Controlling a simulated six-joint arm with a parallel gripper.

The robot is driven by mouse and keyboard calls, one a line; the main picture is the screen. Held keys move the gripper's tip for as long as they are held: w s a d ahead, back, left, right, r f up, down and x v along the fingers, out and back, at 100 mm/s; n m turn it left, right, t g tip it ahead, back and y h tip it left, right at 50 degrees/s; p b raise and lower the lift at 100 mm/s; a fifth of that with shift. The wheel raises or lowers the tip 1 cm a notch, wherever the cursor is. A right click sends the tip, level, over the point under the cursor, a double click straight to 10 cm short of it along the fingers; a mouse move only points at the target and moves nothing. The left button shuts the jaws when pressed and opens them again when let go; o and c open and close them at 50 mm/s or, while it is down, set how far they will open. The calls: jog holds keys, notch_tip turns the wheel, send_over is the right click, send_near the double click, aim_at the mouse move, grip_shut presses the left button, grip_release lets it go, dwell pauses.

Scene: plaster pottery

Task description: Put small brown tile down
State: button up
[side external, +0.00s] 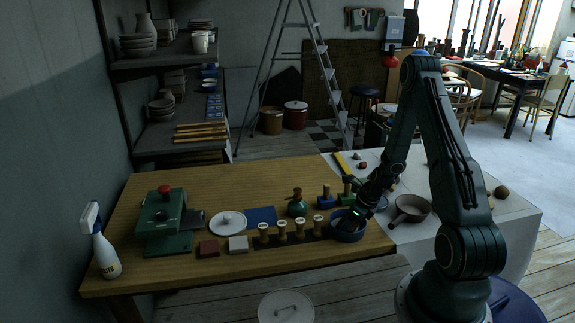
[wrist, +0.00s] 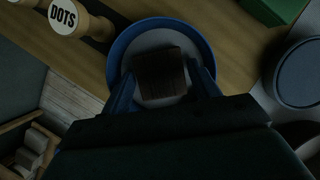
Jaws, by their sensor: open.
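A small dark brown tile (wrist: 160,72) lies inside a round blue dish (wrist: 117,46) with a pale inner floor. The dish also shows in the side view (side external: 347,236) near the right end of the wooden table. My gripper (wrist: 164,82) reaches down into the dish, with one finger on each side of the tile. Its jaws are open, and a narrow gap seems to show beside the tile. In the side view my gripper (side external: 352,221) hides the tile.
Wooden-handled stamps (side external: 299,230) stand left of the dish, one marked DOTS (wrist: 65,17). A reddish-brown block (side external: 208,248) and white block (side external: 238,244) lie further left.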

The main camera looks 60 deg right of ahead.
jog(key=v, duration=1.2)
jog(key=shift+r, duration=0.1)
dwell(0.6)
jog(key=w+a+r+n, duration=0.2)
jog(key=a+r+n, duration=0.6)
jog(key=n, duration=0.1)
jog(key=w+a+r+n, duration=0.2)
jog(key=a+r+n, duration=0.7)
jog(key=s+a+r+n, duration=0.4)
jog(key=s+a+n, duration=0.1)
jog(key=n, duration=0.4)
jog(key=s+a+r+n+t, duration=0.1)
jog(key=s+a+r+n, duration=0.3)
jog(key=n, duration=0.5)
jog(key=s+a, duration=0.2)
jog(key=a, duration=0.1)
jog(key=shift+s+a+r, duration=0.2)
jog(key=shift+s+a, duration=0.05)
jog(key=shift+a, duration=0.1)
